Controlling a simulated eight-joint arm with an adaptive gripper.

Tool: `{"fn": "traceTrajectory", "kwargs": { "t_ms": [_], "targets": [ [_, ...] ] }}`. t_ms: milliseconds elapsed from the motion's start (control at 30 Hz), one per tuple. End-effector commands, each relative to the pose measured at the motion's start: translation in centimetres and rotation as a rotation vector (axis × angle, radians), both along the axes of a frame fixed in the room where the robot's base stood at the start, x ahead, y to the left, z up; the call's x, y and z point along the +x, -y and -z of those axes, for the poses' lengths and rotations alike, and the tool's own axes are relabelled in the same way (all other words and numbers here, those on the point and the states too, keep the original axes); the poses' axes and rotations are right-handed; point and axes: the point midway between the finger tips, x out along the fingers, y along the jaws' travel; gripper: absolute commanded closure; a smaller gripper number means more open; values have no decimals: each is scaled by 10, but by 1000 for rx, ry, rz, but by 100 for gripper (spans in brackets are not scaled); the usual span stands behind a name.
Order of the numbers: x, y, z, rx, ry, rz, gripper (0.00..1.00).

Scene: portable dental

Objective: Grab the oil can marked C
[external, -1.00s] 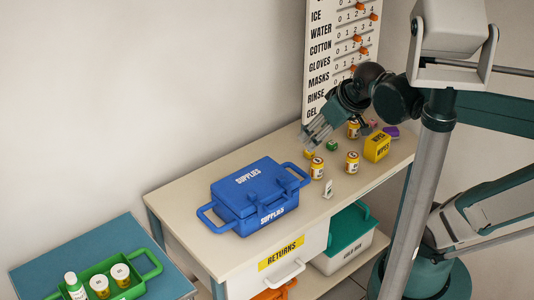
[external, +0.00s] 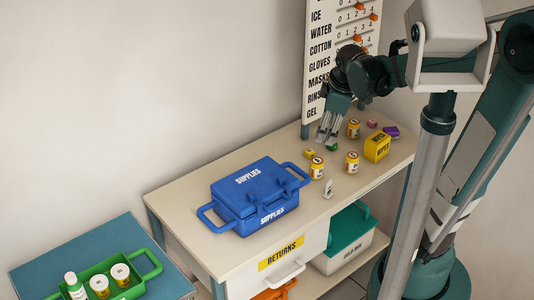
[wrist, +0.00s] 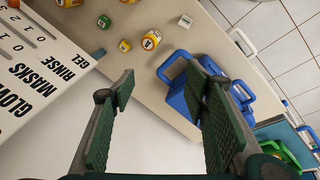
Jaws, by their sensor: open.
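Three small yellow cans with white labels stand on the cream table: one at the front left (external: 317,168), one at the front right (external: 352,162) and one farther back (external: 354,130). Their letters are too small to read, so I cannot tell which is marked C. My gripper (external: 327,140) is open and empty, pointing down above the back of the table, behind the front-left can.
A blue SUPPLIES box (external: 262,195) stands left of the cans. A yellow WIPES box (external: 377,147), a small yellow cube (external: 309,153), a green cube (external: 332,146) and a white tag (external: 328,189) are near the cans. A lettered board (external: 318,70) rises behind.

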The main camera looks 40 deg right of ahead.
Motion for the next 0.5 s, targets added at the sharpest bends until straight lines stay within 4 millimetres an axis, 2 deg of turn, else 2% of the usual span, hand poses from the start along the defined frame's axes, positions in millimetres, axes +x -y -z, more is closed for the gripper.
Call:
{"fn": "traceTrajectory", "kwargs": {
  "t_ms": [500],
  "targets": [
    [23,68,57,-63,-151,-280,54]
  ]
}}
